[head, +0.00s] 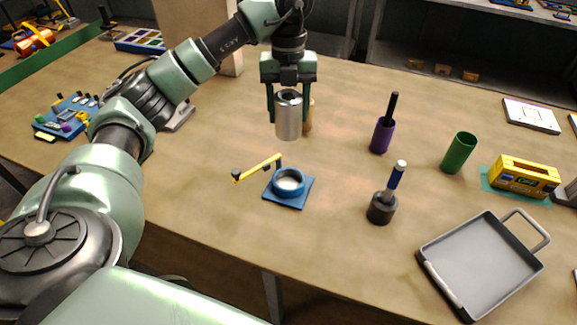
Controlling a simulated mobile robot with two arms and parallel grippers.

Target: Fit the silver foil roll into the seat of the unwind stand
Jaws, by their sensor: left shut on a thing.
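The silver foil roll (288,117) is a shiny upright cylinder with a dark hole in its top. My left gripper (289,108) is shut on it and holds it upright, behind the unwind stand in the picture. The unwind stand (302,198) has a blue square base with a round blue ring seat (288,181) that looks empty. The roll is apart from the seat. My right gripper does not show.
A tan cylinder (309,116) stands partly hidden behind the roll. A purple holder (382,135), a dark holder with a blue-handled tool (382,208), a green cup (459,153), a yellow device (525,176) and a grey tray (478,262) are to the right. Bare tabletop surrounds the stand.

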